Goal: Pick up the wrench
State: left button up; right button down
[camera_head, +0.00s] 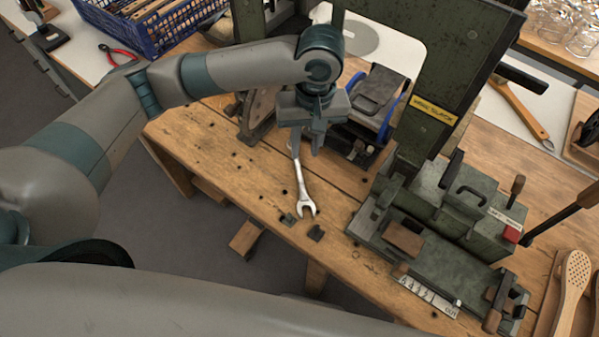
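The steel wrench (302,185) lies on the wooden workbench near its front edge, with its open jaw towards me. The far part of its handle runs up behind or under my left gripper (309,143), which points down over it. The gripper hides the far end of the wrench. I cannot tell whether its fingers are around the handle or only above it. My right gripper is not in view.
A green machine (425,110) with a yellow label stands right of the gripper. A green fixture (440,262) sits at the bench's front right. A black and blue clamp-like device (378,95) is close behind the gripper.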

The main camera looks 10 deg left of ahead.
pick_arm(q)
jog(key=p, duration=0.1)
send_over(301, 181)
notch_tip(301, 181, down, 8)
jog(key=shift+d+f, duration=0.1)
jog(key=shift+d, duration=0.05)
jog(key=shift+f+p, duration=0.3)
jog(key=shift+f, duration=0.1)
notch_tip(301, 181, down, 3)
jog(key=shift+f+p, duration=0.1)
jog(key=shift+p, duration=0.4)
jog(key=shift+f, duration=0.6)
grip_shut()
